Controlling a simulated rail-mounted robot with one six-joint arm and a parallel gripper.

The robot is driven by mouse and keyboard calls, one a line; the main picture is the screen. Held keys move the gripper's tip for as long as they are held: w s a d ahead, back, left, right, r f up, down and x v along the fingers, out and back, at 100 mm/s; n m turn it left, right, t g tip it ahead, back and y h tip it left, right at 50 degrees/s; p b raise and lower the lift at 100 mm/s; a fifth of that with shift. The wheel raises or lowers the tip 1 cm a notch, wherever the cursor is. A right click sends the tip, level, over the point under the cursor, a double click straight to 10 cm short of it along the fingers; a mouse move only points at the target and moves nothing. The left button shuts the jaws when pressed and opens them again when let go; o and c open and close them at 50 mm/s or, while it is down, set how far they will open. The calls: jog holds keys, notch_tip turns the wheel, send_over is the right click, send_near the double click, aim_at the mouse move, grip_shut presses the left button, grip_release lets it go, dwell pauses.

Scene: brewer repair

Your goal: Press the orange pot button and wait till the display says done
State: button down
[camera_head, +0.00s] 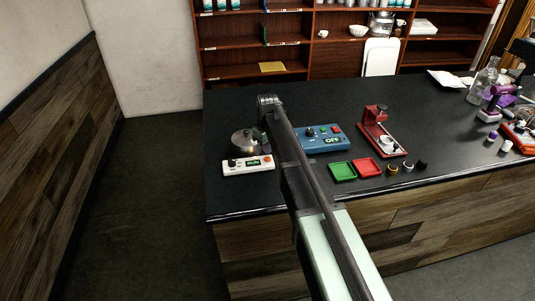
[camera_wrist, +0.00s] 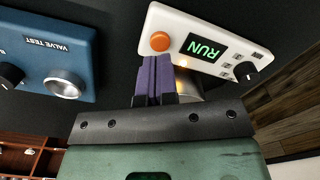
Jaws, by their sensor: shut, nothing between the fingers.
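The white control box (camera_head: 248,165) stands on the black counter with a silver lidded pot (camera_head: 243,140) behind it. In the wrist view its white panel (camera_wrist: 225,25) carries a round orange button (camera_wrist: 160,41), a black knob (camera_wrist: 246,72) and a display (camera_wrist: 204,48) reading RUN in green. My gripper (camera_wrist: 154,62) has its purple fingers shut and empty, with the tips close beside the orange button. I cannot tell whether they touch it. In the head view my arm hides the gripper.
A blue valve test box (camera_head: 322,139) reading OFF stands right of my arm. Green (camera_head: 342,172) and red (camera_head: 366,168) trays, a red stand (camera_head: 375,135) and several small knobs lie farther right. The counter behind them is mostly clear.

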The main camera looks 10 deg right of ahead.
aim_at(268, 158)
jog(key=shift+r, duration=0.45)
notch_tip(268, 158, up, 6)
jog(key=p, duration=0.6)
dwell(6.7)
